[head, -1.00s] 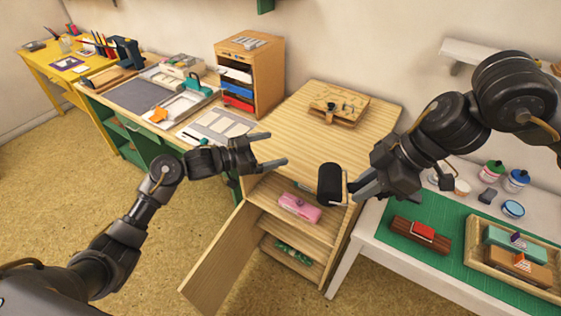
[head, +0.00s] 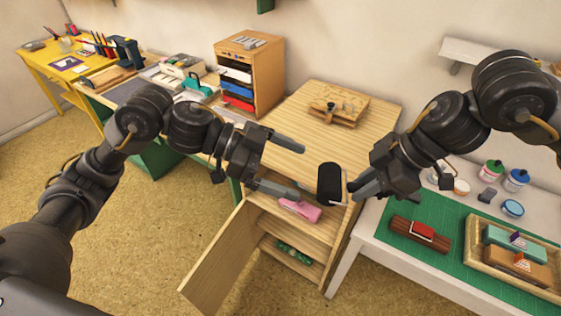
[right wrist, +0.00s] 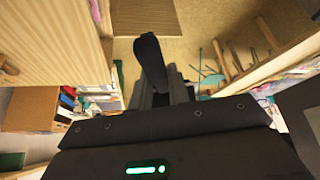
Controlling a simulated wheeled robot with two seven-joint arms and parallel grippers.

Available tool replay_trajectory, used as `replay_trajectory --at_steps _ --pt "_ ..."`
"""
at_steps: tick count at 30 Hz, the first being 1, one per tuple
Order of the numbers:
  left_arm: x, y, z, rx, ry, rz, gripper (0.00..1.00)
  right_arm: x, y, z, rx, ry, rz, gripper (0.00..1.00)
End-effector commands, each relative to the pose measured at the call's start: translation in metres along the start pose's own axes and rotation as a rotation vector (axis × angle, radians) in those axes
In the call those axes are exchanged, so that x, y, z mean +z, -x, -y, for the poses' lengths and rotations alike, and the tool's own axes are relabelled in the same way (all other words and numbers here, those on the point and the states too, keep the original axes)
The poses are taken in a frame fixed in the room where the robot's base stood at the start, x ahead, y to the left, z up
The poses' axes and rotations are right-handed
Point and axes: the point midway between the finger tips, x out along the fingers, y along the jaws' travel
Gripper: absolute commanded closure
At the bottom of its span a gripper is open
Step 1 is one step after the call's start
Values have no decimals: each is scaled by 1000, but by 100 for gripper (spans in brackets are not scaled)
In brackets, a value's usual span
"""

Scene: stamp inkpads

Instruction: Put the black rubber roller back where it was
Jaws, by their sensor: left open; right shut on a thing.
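The black rubber roller (head: 330,183) is held by my right gripper (head: 358,186) in front of the open wooden cabinet (head: 335,128). In the right wrist view the roller (right wrist: 150,62) sticks out ahead of my right gripper (right wrist: 160,93). My left gripper (head: 300,168) is open and empty, its fingers spread just left of the roller and apart from it as far as I can see. The cabinet's door (head: 222,262) hangs open to the left. A pink item (head: 299,210) lies on its upper shelf, and a green item (head: 293,254) lies lower down.
A wooden press-like item (head: 338,105) lies on the cabinet top. To the right, a white table with a green mat (head: 408,242) holds a red-topped block (head: 423,231) and a wooden tray (head: 470,264). A drawer unit (head: 248,75) stands on the desk behind my left arm.

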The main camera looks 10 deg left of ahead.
Motion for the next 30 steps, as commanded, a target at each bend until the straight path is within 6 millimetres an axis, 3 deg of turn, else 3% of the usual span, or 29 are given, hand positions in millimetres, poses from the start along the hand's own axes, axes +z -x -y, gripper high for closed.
replay_trajectory --at_steps 9,15,21,30 --pt "-1 -61 -1 4 2 -3 2 0 0 0 0 0 -1 100" --pt "-1 -90 0 3 1 -2 2 0 0 0 0 0 -1 100" --pt "0 -103 0 1 0 -1 2 0 0 0 0 0 -1 100" --pt "0 -105 0 -1 0 -1 2 0 0 0 0 0 -1 100"
